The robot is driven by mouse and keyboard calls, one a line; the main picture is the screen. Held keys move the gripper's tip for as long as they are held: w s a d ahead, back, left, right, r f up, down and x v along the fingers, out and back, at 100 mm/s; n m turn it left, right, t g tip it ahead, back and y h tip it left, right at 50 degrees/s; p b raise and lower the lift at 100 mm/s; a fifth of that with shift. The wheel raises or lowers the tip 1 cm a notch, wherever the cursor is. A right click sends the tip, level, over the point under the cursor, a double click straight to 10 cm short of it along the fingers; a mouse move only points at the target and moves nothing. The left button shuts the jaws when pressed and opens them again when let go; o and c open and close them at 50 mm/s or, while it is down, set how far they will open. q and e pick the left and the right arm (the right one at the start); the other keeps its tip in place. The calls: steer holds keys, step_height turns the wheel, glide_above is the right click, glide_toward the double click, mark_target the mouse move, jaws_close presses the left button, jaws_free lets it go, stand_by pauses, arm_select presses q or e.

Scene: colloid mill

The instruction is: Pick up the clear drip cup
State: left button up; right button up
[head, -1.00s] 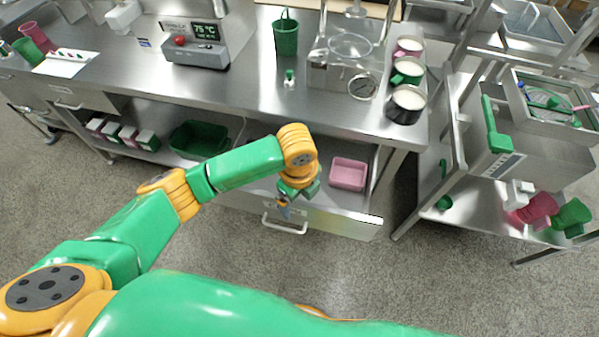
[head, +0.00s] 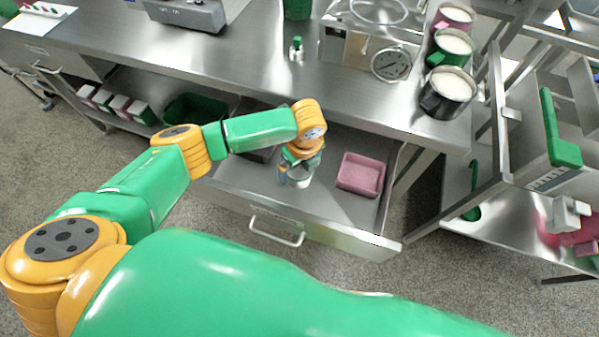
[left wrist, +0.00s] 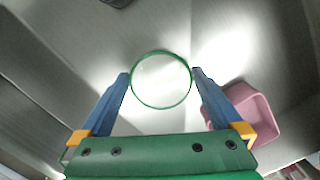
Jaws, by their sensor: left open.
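The clear drip cup (left wrist: 160,82) shows in the left wrist view as a round clear cup with a green rim. It stands in the open drawer; in the head view its clear side (head: 299,181) shows just below my gripper. My left gripper (left wrist: 160,75) is open, with one blue finger on each side of the cup's rim. The fingertips look very close to the rim; I cannot tell whether they touch it. In the head view the left gripper (head: 298,165) points down into the drawer and partly covers the cup. My right gripper is not in view.
A pink tray (head: 361,174) lies in the drawer right of the cup. The drawer front with its handle (head: 277,231) faces me. The steel counter (head: 250,70) overhangs behind, with several pots at its right end. A steel cart (head: 520,215) stands at right.

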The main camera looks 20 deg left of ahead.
arm_select(q)
steer(key=shift+f, duration=0.85)
steer(key=c, duration=1.2)
